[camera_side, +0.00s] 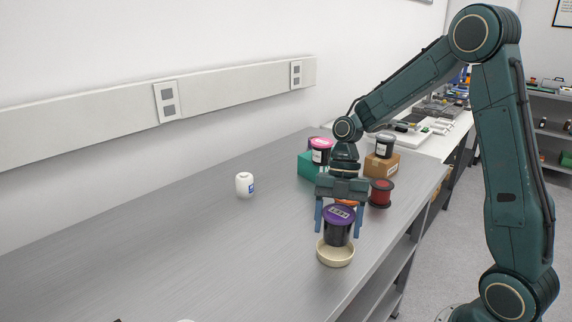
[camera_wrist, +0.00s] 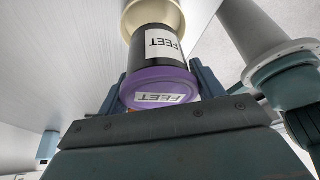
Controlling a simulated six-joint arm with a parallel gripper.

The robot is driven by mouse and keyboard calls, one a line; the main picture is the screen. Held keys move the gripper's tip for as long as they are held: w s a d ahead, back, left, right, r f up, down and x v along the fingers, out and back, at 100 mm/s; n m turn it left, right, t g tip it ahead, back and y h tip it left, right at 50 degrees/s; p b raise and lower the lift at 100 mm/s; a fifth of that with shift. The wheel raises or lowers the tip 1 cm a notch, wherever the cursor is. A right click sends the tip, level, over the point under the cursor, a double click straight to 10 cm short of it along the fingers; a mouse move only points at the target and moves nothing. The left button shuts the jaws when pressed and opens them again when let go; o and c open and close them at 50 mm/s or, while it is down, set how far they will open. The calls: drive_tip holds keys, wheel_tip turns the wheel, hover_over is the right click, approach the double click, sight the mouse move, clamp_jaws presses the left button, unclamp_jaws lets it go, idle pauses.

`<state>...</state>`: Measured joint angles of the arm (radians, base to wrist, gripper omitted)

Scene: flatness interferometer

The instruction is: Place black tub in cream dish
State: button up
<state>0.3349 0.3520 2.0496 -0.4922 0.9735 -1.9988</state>
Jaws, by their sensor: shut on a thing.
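The black tub (camera_side: 337,234) has a purple lid and a white label that reads FEET in the wrist view (camera_wrist: 148,48). It is upright between the blue fingers of my gripper (camera_side: 339,223), which is shut on it. The cream dish (camera_side: 335,257) is a shallow round dish on the grey bench, directly under the tub. The tub's lower end appears over or within the dish's rim; I cannot tell whether it touches the dish floor. The dish (camera_wrist: 152,14) also shows beyond the tub's base in the wrist view.
A white jar (camera_side: 245,185) stands at the left. Behind my gripper are a red spool (camera_side: 381,194), a teal box (camera_side: 308,167) with a pink-lidded tub (camera_side: 320,153), and a cardboard box (camera_side: 382,166) with another dark tub (camera_side: 385,148). The bench's left front is mostly clear.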

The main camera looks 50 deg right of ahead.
sight(337, 238)
drive_tip(key=shift+f, duration=0.15)
drive_tip(key=shift+f, duration=2)
drive_tip(key=shift+f, duration=0.1)
drive_tip(key=o, duration=1.1)
drive_tip(key=shift+c, duration=0.2)
drive_tip(key=v, duration=1.2)
drive_tip(key=shift+a+r, duration=0.1)
drive_tip(key=shift+r, duration=0.1)
